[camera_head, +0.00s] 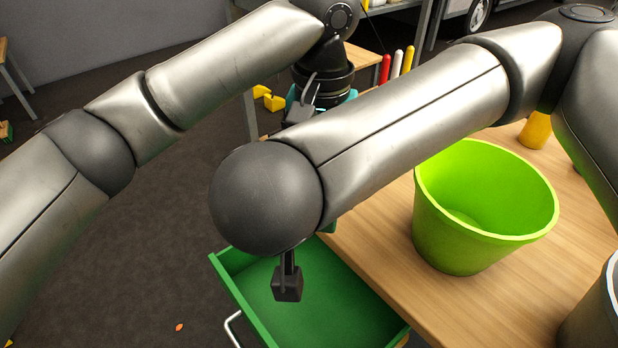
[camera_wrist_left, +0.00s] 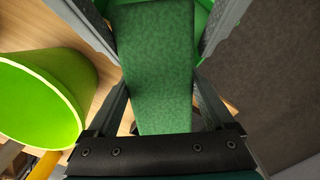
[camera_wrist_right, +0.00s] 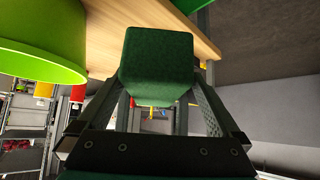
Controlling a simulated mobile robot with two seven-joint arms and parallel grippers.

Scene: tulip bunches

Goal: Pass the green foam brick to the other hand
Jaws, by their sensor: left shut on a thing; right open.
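The green foam brick (camera_wrist_left: 158,70) is held between the fingers of my left gripper (camera_wrist_left: 160,95) in the left wrist view. In the right wrist view the brick (camera_wrist_right: 156,55) shows end-on, in front of the palm and between the spread fingers of my right gripper (camera_wrist_right: 160,105). The right gripper is open; I cannot tell whether a finger touches the brick. In the head view the brick is hidden behind my right arm. Part of my left gripper (camera_head: 303,102) shows above that arm, and a dark finger of my right gripper (camera_head: 288,284) shows below it.
A lime green bucket (camera_head: 470,250) stands on the wooden table (camera_head: 385,245), right of the grippers. A green drawer (camera_head: 345,300) with a pale handle lies open below them. A yellow object (camera_head: 537,130) stands behind the bucket. Open floor (camera_head: 150,260) lies to the left.

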